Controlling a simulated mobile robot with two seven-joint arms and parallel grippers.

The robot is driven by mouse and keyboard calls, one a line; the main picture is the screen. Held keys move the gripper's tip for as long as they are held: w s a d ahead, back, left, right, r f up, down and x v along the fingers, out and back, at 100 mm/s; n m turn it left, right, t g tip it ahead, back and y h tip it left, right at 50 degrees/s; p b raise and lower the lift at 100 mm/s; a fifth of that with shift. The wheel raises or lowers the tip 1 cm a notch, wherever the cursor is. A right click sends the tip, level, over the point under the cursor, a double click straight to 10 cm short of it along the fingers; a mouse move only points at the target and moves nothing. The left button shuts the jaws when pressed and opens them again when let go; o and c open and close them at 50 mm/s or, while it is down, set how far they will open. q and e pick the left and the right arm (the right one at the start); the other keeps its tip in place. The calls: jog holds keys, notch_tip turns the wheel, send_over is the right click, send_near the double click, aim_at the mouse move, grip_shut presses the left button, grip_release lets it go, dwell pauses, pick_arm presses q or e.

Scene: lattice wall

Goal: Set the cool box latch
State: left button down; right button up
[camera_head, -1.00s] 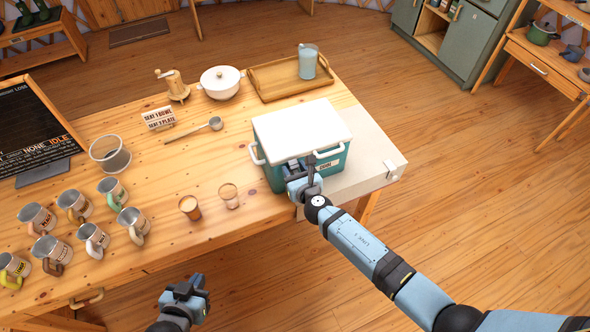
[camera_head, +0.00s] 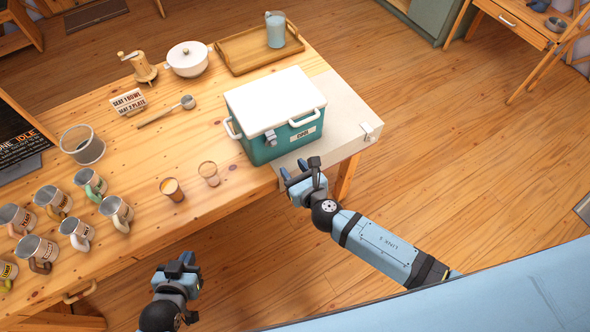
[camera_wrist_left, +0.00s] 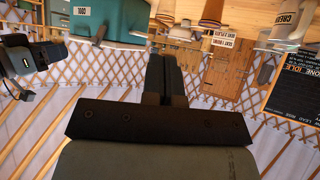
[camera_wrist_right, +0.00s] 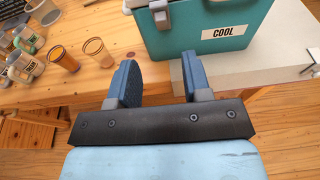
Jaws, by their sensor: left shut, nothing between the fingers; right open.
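The teal cool box (camera_head: 280,132) with a white lid (camera_head: 270,98) stands on the table's right end, lid down. I cannot tell whether the latch is fastened. A COOL label (camera_wrist_right: 223,32) is beside it. My right gripper (camera_head: 294,174) is open and empty, in front of the box and apart from it. My left gripper (camera_head: 182,264) is shut and empty, off the table's front edge, far from the box.
Two small glasses (camera_head: 209,173) stand left of the box, with several mugs (camera_head: 76,232) further left. A wooden tray (camera_head: 240,67) with a blue jug (camera_head: 275,30) is behind it. A pale panel (camera_head: 335,100) with a clasp (camera_head: 369,130) lies under and right of the box.

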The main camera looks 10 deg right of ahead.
aim_at(270, 141)
pick_arm(q)
jog(key=shift+s+r, duration=0.1)
jog(key=shift+r, duration=0.05)
pick_arm(e)
jog(key=shift+s+d, duration=0.1)
jog(key=shift+s, duration=0.15)
pick_arm(q)
jog(key=shift+a, duration=0.1)
pick_arm(e)
jog(key=shift+c, duration=0.3)
